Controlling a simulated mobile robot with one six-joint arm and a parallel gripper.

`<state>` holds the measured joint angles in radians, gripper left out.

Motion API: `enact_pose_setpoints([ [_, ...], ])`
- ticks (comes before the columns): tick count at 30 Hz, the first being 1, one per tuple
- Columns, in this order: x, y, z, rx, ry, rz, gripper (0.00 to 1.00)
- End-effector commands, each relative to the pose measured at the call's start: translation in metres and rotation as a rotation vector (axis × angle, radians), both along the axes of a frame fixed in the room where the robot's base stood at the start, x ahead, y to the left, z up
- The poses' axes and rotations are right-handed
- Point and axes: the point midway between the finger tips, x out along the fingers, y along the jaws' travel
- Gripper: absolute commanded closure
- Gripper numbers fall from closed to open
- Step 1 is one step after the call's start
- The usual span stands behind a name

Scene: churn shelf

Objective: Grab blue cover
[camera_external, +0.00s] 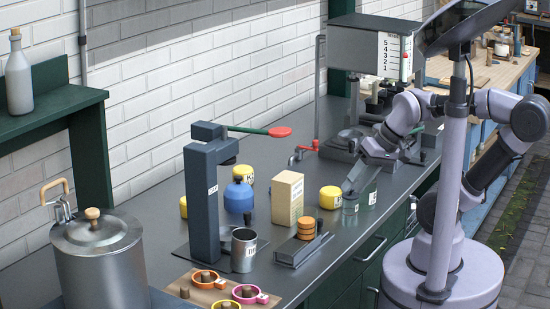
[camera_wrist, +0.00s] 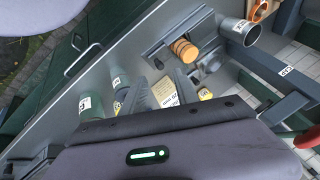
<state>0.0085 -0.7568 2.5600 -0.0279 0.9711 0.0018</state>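A blue rounded thing (camera_external: 238,196) with a narrower blue top stands on the grey counter (camera_external: 160,215) in the external view, left of a tan box. It is the only clearly blue item there; I cannot tell whether its top is a separate cover. My gripper (camera_external: 350,186) is on the right side of the counter, right of the tan box and well away from the blue thing. In the wrist view my gripper (camera_wrist: 158,84) shows two grey fingers spread apart, with the tan box (camera_wrist: 165,92) seen between them. I cannot make out the blue thing in the wrist view.
The tan box (camera_external: 287,197), yellow cylinders (camera_external: 330,197) and a black block with orange discs (camera_external: 305,228) stand near the blue thing. Jars (camera_external: 368,196) stand close by my gripper.

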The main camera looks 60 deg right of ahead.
Motion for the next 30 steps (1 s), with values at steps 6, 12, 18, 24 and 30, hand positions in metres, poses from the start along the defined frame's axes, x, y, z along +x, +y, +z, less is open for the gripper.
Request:
enact_pose_setpoints([
  [6, 0.0, 0.0, 0.0, 0.0, 0.0, 0.0, 0.44],
  [12, 0.0, 0.0, 0.0, 0.0, 0.0, 0.0, 0.05],
  [18, 0.0, 0.0, 0.0, 0.0, 0.0, 0.0, 0.0],
  [24, 0.058, -0.005, 0.051, -0.089, 0.026, 0.192, 0.0],
  [30, 0.217, -0.038, 0.086, -0.254, 0.025, 0.715, 0.0],
])
